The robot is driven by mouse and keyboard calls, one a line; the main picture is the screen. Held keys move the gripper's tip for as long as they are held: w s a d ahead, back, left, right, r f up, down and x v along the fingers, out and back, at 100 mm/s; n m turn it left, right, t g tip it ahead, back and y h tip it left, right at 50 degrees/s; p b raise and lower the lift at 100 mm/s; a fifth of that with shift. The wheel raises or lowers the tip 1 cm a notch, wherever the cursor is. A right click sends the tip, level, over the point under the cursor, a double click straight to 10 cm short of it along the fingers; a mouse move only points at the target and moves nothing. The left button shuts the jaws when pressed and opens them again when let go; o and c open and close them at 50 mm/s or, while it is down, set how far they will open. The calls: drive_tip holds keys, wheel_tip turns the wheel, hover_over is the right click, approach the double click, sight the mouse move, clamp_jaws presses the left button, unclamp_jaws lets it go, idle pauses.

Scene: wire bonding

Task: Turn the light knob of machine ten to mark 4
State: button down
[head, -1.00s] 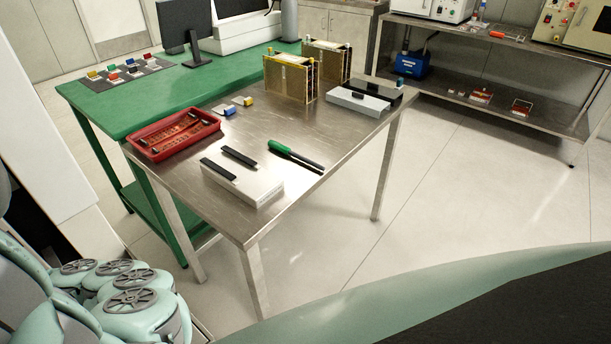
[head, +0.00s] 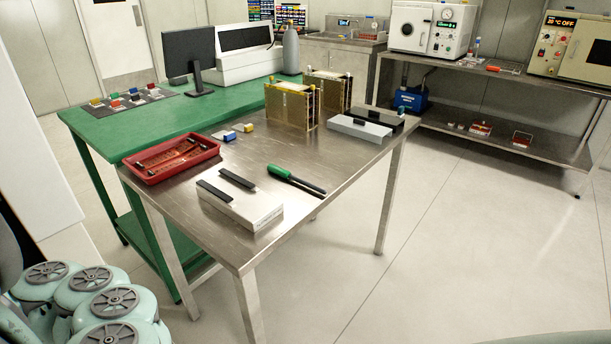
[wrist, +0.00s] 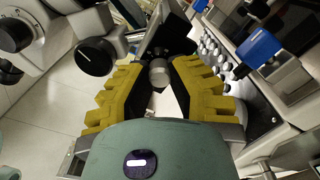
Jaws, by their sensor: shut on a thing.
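My gripper (wrist: 162,70) shows in the wrist view with dark fingers and yellow stepped pads. It is shut on a small round grey knob (wrist: 159,73), which sits between the fingertips. A black knob with a white line (wrist: 95,57) is to the left of the fingers, apart from them. Another dark round knob (wrist: 14,34) is at the far left. No number or scale can be read, so the grey knob's mark cannot be told. In the head view, neither the gripper nor the machine it is at can be made out.
In the wrist view, a blue part (wrist: 259,48) and several grey round parts stand close right of the fingers. In the head view, a steel table (head: 335,165) holds a red tray (head: 152,177) and a green-handled tool (head: 280,172). Floor to its right is clear.

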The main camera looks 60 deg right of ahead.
drive_tip(key=c, duration=0.8)
unclamp_jaws()
drive_tip(key=shift+d, duration=0.1)
drive_tip(key=d, duration=1.2)
drive_tip(key=shift+s, duration=0.4)
drive_tip(key=shift+r, duration=0.1)
